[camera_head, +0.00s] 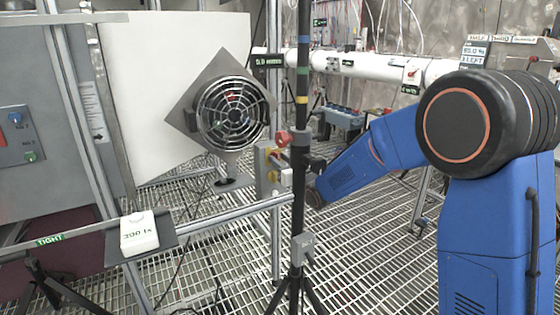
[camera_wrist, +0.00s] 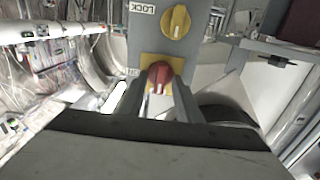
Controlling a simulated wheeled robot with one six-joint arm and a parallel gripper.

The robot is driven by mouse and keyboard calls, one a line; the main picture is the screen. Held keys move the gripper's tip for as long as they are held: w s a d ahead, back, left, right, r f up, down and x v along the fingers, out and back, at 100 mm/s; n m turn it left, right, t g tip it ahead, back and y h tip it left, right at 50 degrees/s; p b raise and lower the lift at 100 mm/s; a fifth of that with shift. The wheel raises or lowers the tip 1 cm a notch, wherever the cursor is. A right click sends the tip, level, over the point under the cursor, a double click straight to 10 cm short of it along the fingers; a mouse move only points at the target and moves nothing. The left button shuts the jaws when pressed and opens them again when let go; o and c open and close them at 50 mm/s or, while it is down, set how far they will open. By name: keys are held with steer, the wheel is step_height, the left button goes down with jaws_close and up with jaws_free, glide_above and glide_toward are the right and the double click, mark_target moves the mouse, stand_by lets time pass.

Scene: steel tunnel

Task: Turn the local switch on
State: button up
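A grey switch box (camera_wrist: 145,45) fills the upper middle of the wrist view, seen upside down. It carries a yellow rotary knob (camera_wrist: 176,22) beside a "LOCK" label. Nearer my gripper is a red rotary knob (camera_wrist: 160,76) on a yellow plate, with a white mark on it pointing towards me. Which knob is the local switch cannot be read. My gripper (camera_wrist: 158,92) is open, its fingers on either side of the red knob, with narrow gaps visible. In the head view the box (camera_head: 264,183) is beside a dark pole, and my gripper is mostly hidden there.
The dark pole (camera_head: 300,90) on a tripod stands between the head camera and my gripper. A round fan (camera_head: 232,112) is left of the box. A rail (camera_head: 225,217) with a white "200 lx" box (camera_head: 139,236) crosses the front left. The floor is steel grating.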

steer(key=shift+c, duration=0.7)
jaws_close()
steer(key=shift+m, duration=0.4)
steer(key=m, duration=0.3)
steer(key=shift+w+d+m, duration=0.1)
steer(key=shift+m, duration=0.3)
steer(key=m, duration=1.3)
steer(key=shift+d+f, duration=0.15)
steer(key=shift+f, duration=0.05)
steer(key=shift+m, duration=0.3)
